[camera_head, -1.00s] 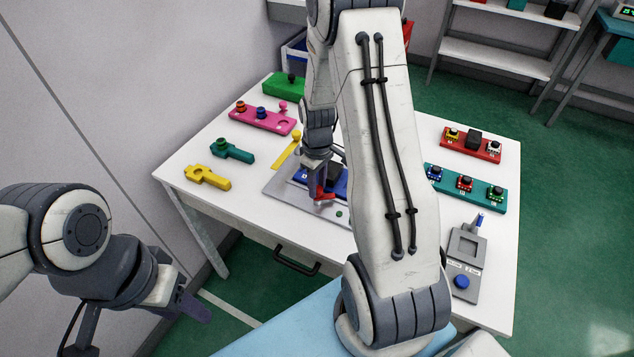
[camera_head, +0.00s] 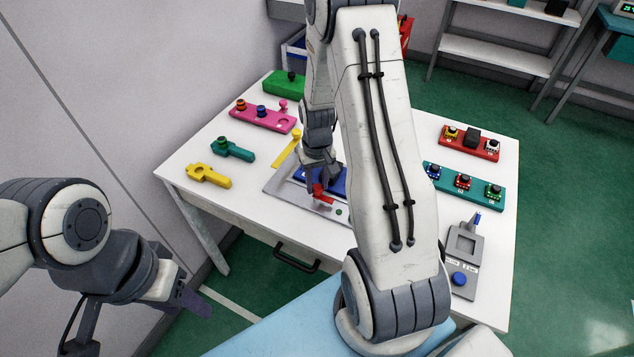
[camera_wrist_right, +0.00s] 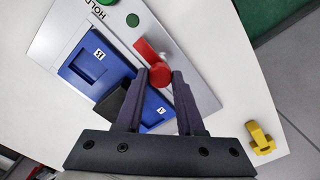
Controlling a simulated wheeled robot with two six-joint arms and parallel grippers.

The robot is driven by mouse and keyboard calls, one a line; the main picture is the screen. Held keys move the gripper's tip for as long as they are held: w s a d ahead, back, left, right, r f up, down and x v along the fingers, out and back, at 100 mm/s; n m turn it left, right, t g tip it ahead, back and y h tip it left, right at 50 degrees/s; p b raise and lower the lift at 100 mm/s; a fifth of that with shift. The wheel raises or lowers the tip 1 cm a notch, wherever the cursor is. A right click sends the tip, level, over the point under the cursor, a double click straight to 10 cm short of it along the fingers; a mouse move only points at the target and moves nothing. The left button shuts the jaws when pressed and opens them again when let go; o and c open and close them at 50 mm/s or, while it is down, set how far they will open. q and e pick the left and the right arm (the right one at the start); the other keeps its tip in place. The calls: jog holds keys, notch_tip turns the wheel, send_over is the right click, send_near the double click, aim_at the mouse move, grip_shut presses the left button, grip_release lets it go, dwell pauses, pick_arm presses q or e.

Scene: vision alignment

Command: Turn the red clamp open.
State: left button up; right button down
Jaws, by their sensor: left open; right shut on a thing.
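The red clamp (camera_head: 325,197) is on the grey fixture plate (camera_head: 278,189), by the blue block (camera_head: 339,187). In the wrist view it is a round red knob (camera_wrist_right: 160,75) with a red bar running up and left, past the blue block's edge. My right gripper (camera_wrist_right: 160,79) is shut on the red clamp, its fingers on either side of the round knob. In the head view my right gripper (camera_head: 324,182) is over the fixture, partly hidden by its arm. My left gripper (camera_head: 196,302) is open and empty, off the table's near left.
On the white table are yellow (camera_head: 208,176), teal (camera_head: 233,150), pink (camera_head: 262,116) and green (camera_head: 285,86) pieces at left. A red block (camera_head: 469,142), a teal block (camera_head: 466,186) and a grey device (camera_head: 463,262) are at right. A black block (camera_wrist_right: 112,103) is by the blue block.

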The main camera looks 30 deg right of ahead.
aim_at(318, 187)
dwell(0.4)
jog(key=c, duration=0.5)
grip_release()
notch_tip(318, 187, up, 11)
jog(key=shift+f+b, duration=0.2)
jog(key=shift+b, duration=0.1)
